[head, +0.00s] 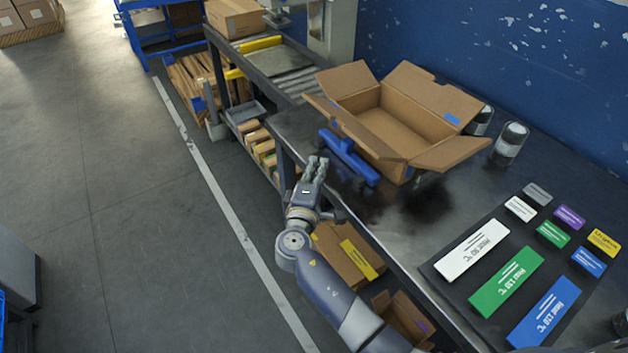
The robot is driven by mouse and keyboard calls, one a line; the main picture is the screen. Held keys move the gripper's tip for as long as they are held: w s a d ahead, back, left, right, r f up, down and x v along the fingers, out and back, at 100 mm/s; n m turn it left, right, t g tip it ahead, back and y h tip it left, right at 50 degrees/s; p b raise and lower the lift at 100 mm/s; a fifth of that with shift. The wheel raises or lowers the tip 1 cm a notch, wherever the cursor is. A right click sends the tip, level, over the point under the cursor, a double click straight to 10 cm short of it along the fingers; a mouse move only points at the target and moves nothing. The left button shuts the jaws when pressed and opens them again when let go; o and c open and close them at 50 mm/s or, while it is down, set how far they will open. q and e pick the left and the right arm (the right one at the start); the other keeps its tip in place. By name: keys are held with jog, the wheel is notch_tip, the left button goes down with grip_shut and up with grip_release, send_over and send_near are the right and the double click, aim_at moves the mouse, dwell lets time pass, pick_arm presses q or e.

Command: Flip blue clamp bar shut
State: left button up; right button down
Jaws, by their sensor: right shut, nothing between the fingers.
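The blue clamp bar (348,160) is at the left edge of the dark bench, in front of the open cardboard box. It has a long bar with a short crosspiece and appears tilted; its hinge is hard to make out. My right gripper (317,161) is just left of the bar, at the bench edge, with its fingers shut and empty. Whether the fingertips touch the bar cannot be told. My left gripper is not in view.
An open cardboard box (385,118) stands on the bench (400,215). Coloured label plates (507,282) lie at the right. Boxes (345,255) sit on the shelf below.

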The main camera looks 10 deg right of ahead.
aim_at(345, 150)
jog(key=w+d, duration=0.1)
jog(key=d, duration=0.1)
jog(key=w+d+p, duration=0.1)
jog(key=w+d, duration=0.1)
jog(key=shift+w, duration=0.15)
jog(key=shift+d, duration=0.25)
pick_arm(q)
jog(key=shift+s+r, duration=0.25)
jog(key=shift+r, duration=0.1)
pick_arm(e)
jog(key=shift+w+d, duration=0.15)
jog(key=d, duration=0.2)
jog(key=w+d+b, duration=0.1)
jog(key=d, duration=0.1)
jog(key=shift+w, duration=0.2)
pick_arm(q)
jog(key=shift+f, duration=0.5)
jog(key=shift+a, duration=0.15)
